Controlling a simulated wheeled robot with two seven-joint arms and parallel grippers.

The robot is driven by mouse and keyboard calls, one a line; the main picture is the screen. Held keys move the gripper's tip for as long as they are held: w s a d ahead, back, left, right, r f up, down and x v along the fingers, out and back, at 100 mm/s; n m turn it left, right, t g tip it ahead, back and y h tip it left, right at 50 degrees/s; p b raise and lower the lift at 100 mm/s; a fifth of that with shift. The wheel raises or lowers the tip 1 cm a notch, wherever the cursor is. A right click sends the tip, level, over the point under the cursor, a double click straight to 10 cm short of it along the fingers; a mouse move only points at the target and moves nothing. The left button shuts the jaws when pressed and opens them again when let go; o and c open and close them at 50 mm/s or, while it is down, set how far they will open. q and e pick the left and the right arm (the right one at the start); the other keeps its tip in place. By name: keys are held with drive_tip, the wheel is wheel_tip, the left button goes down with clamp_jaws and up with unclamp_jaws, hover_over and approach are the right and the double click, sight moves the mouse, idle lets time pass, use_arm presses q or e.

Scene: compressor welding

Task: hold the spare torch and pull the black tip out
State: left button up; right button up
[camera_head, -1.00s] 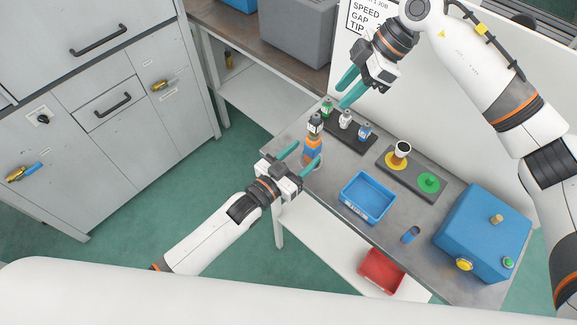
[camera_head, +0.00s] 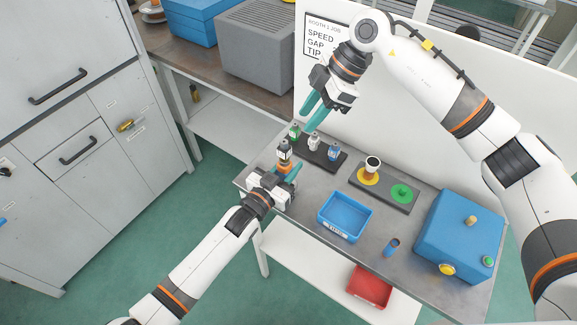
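The spare torch (camera_head: 285,167), with an orange band, stands at the left end of the grey table. Its black tip (camera_head: 284,150) points up, above the band. My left gripper (camera_head: 284,169) is at the torch from below, its teal fingers beside the orange part. The torch and hand overlap, so I cannot tell if the fingers press on it. My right gripper (camera_head: 312,108) is open and empty, above and to the right of the black tip, apart from it.
A dark rack (camera_head: 324,157) beside the torch holds small green, white and blue topped pieces. Right of it are a plate (camera_head: 384,187) with yellow and green discs, a blue bin (camera_head: 345,216) and a blue box (camera_head: 459,235). A white panel (camera_head: 400,130) stands behind.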

use_arm(q)
drive_tip(key=shift+c, duration=1.4)
clamp_jaws()
use_arm(e)
drive_tip(key=o, duration=0.3)
drive_tip(key=n+t+h, duration=0.1)
drive_tip(key=n+h, duration=0.5)
drive_tip(key=n, duration=2.1)
approach(288, 149)
wheel_tip(288, 149, down, 10)
drive_tip(key=shift+d+f, duration=0.1)
drive_tip(key=shift+f, duration=0.15)
drive_tip(key=shift+c, duration=0.5)
